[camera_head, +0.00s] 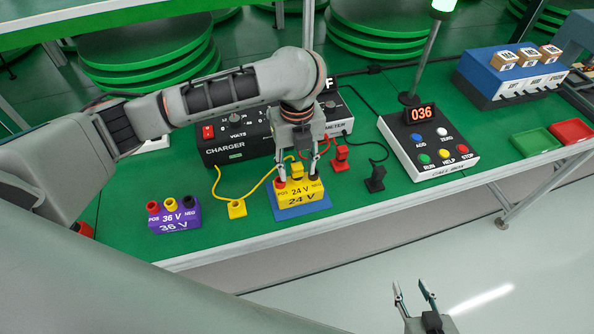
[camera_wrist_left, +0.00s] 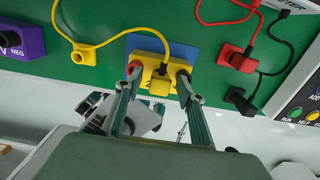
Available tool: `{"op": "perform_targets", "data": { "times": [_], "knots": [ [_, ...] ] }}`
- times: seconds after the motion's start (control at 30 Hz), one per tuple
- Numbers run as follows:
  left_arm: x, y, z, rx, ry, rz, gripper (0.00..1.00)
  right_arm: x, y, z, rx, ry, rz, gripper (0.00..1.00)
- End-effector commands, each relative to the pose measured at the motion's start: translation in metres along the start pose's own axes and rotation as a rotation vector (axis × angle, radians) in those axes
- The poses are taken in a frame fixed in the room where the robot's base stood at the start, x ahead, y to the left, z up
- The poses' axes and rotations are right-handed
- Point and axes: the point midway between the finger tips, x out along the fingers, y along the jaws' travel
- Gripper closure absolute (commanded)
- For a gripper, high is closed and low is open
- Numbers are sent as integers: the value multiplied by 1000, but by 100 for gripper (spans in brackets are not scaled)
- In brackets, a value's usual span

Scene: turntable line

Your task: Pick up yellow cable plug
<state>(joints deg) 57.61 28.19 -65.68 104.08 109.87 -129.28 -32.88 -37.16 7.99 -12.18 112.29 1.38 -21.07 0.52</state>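A yellow cable plug (camera_head: 237,208) lies on the green table left of the yellow 24 V block (camera_head: 301,195); it also shows in the left wrist view (camera_wrist_left: 84,55). A second yellow plug-like piece (camera_head: 297,171) is at the block's top, between the fingers of my left gripper (camera_head: 298,176). In the left wrist view this piece (camera_wrist_left: 160,87) sits between the spread fingers, with a gap on each side. My left gripper is open, its fingertips near the red and black terminals; contact is unclear. My right gripper (camera_head: 414,295) is open and empty, beyond the table's front edge.
A purple 36 V block (camera_head: 174,217) stands left. Red (camera_head: 341,158) and black plugs (camera_head: 375,180) lie right of the 24 V block. A charger (camera_head: 235,137) stands behind; a button box (camera_head: 430,150) is farther right. Cables cross the table.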

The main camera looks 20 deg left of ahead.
Motion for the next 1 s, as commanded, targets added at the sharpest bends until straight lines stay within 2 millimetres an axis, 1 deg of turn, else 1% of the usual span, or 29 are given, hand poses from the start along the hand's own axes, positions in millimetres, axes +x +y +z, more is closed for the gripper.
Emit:
{"op": "perform_targets", "data": {
  "times": [0.1, 0.13, 0.17, 0.2, 0.27, 0.57, 0.73, 0.87, 0.97, 1.0],
  "knots": [
    [-1, 0, 0, 0, 0, -1, 61, 0, 0, -1, 0, 0, 0, 62],
    [-1, 0, 0, 0, 0, -1, 64, 0, 0, -1, 0, 0, 0, 62],
    [-1, 0, 0, 0, 0, -1, 72, 0, 0, -1, 0, 0, 0, 62],
    [-1, 0, 0, 0, 0, -1, 82, 0, 0, -1, 0, 1, 0, 62],
    [-1, 0, 0, -1, 0, 0, 97, 0, 0, -1, 0, 1, 0, 62],
    [-1, 0, 0, -1, 0, -1, 98, 0, 0, -2, 0, 3, 0, 62],
    [-7, 0, 1, -1, -1, -2, 98, -2, 1, -4, 0, 4, 1, 62],
    [-21, -1, 2, -2, -3, -3, 98, -4, 2, -9, -1, 6, 1, 62],
    [-39, -1, 2, -2, -6, -3, 98, -7, 3, -15, -1, 8, 2, 62],
    [-49, -1, 2, -1, -6, -3, 98, -9, 3, -17, -1, 9, 2, 62]
  ]
}}
